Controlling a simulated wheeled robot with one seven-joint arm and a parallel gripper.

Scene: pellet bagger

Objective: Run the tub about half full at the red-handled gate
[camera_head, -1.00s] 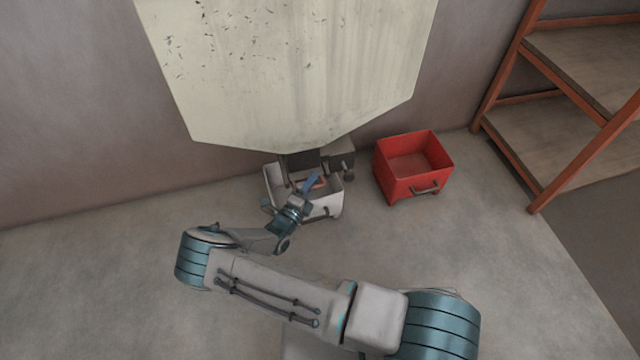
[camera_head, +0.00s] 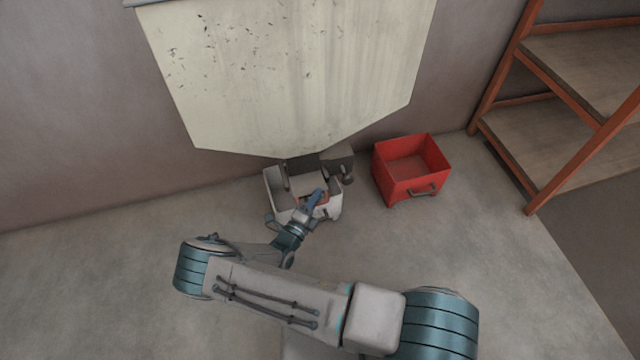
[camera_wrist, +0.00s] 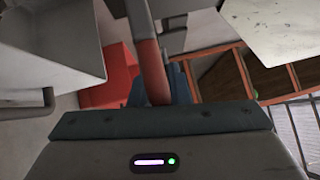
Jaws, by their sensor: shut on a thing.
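The pale hopper (camera_head: 290,75) hangs over a white tub (camera_head: 273,182) on the floor by the wall. My gripper (camera_head: 315,198) is over the tub's front side. In the wrist view my gripper (camera_wrist: 158,92) is shut on the red handle (camera_wrist: 152,70), whose grey bar (camera_wrist: 138,16) runs on upward. The white tub, with its grey handle, seems to fill the left of the wrist view (camera_wrist: 45,50). A pale flat patch shows inside the tub's outline under the spout. I cannot tell whether it is pellets, and the fill level cannot be read.
A red tub (camera_head: 424,187) with a dark front handle stands on the floor to the right. A dark grey fitting (camera_head: 338,162) sits under the hopper beside the spout. An orange-framed shelf (camera_head: 560,165) is at the far right. The floor at left is clear.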

